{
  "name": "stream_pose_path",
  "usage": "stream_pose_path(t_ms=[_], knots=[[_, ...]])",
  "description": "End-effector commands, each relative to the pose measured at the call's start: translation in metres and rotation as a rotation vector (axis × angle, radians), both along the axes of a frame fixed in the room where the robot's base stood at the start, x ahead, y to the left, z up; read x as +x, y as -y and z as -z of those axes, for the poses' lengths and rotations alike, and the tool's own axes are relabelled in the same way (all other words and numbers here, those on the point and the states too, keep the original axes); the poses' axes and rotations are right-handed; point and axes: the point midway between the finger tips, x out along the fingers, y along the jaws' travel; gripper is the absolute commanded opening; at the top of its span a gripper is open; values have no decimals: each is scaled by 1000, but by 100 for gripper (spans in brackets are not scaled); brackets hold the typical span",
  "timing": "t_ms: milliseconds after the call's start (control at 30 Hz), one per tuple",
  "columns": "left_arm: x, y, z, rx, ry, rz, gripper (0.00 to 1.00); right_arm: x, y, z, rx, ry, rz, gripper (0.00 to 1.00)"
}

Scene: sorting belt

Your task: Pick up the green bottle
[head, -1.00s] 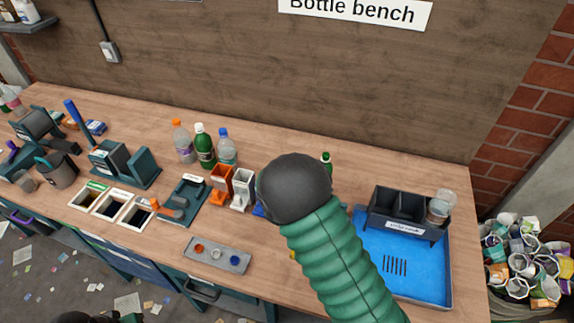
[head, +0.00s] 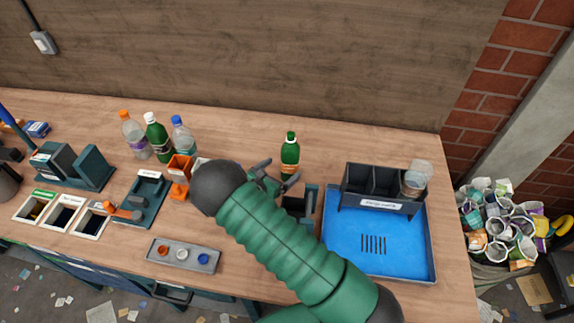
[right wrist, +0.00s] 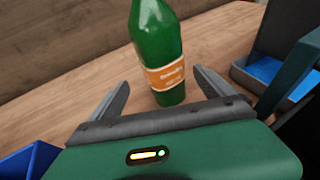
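A green bottle (head: 290,157) with an orange label and a dark green cap stands upright on the bench, left of the blue tray. It also shows in the right wrist view (right wrist: 158,50), where its top is cut off. My right gripper (head: 276,176) is open and empty, just on the near side of this bottle. In the right wrist view its fingers (right wrist: 162,80) are spread to either side of the bottle's lower part, with no contact visible. Another green bottle (head: 157,138), with a white cap, stands farther left between two clear bottles. My left gripper is out of view.
A blue tray (head: 334,262) with a black divided holder (head: 350,186) and clear cups is right of the bottle. Orange (head: 180,176) and white holders stand left of my forearm. A small parts tray (head: 184,256) lies in front. The bench behind the bottle is clear.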

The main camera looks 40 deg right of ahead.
Motion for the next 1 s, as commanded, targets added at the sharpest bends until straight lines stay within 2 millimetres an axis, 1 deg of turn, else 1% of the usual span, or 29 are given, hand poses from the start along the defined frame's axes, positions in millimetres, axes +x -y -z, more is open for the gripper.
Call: stream_pose_path(t_ms=[33,67,100,167,267,333,400,500,567,767,800,1000], knots=[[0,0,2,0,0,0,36,-6,-5,30,45,-9,5,87],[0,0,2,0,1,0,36,-6,-3,35,48,-10,7,87],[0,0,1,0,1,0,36,-5,3,36,51,-7,9,87],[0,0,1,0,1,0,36,-4,10,40,56,-8,9,87],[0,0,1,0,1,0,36,-1,27,49,60,-12,15,87],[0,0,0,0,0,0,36,3,43,56,60,-13,17,87],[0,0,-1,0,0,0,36,6,57,61,59,-12,15,87],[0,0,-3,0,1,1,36,9,69,62,55,-9,12,87],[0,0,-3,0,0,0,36,11,71,63,51,-10,11,87],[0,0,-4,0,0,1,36,12,67,59,44,-9,8,87],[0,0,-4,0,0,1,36,12,66,58,43,-9,8,81],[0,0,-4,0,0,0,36,12,63,57,42,-9,7,55]])
